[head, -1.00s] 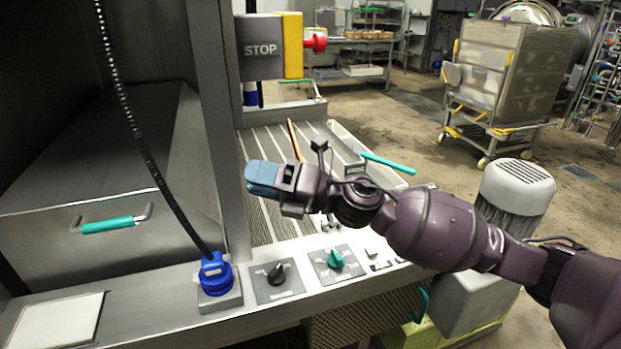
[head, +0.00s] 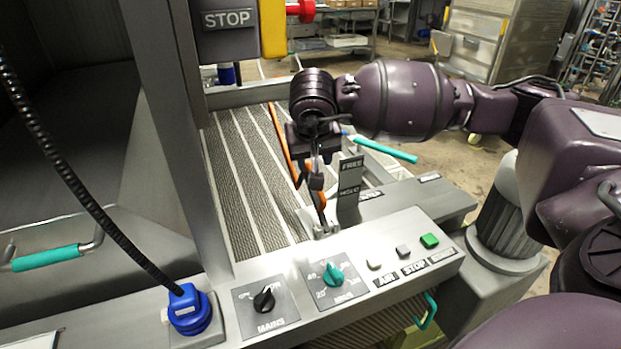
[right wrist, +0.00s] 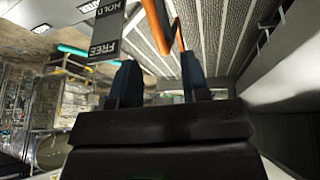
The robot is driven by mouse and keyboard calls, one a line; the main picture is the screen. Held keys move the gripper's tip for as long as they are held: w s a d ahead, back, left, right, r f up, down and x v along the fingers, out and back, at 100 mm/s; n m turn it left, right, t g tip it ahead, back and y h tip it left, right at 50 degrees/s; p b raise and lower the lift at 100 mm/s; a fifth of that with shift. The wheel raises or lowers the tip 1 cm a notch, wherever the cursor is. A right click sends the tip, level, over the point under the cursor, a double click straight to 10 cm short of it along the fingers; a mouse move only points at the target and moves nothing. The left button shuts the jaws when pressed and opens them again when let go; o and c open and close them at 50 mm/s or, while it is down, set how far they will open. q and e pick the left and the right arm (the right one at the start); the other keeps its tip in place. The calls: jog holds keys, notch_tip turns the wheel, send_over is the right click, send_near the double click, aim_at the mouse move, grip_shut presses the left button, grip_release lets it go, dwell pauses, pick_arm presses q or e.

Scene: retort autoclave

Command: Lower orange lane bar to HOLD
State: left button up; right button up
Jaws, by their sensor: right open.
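The orange lane bar (head: 280,135) runs along the ribbed conveyor in the head view, its near part hidden by my right gripper. It also shows at the top of the right wrist view (right wrist: 154,25). My right gripper (head: 310,160) points down beside the bar's near end; its fingers are hard to make out there. In the right wrist view its two blue fingers (right wrist: 158,80) are apart, with the bar seen beyond the gap between them. I cannot tell whether they touch it. The FREE/HOLD plate (head: 350,183) stands just right of the gripper and shows in the wrist view (right wrist: 105,30). My left gripper is out of view.
A control panel with a MAINS knob (head: 264,299), a teal knob (head: 333,275) and a green button (head: 429,241) lies in front. A teal handle (head: 385,150) is right of the gripper. The STOP box (head: 228,20) hangs above the conveyor. A blue plug (head: 188,310) is at front left.

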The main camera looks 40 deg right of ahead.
jog(key=shift+n, duration=0.5)
jog(key=x, duration=0.3)
jog(key=b+x, duration=0.1)
jog(key=x, duration=0.5)
jog(key=shift+s+d+f, duration=0.15)
jog(key=shift+s+d, duration=0.05)
jog(key=shift+s, duration=0.15)
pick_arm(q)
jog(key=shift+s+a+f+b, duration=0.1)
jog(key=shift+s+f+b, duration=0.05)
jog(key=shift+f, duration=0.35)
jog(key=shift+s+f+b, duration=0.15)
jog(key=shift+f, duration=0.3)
pick_arm(e)
jog(key=shift+w+d+f, duration=0.25)
jog(key=shift+f, duration=0.4)
grip_shut()
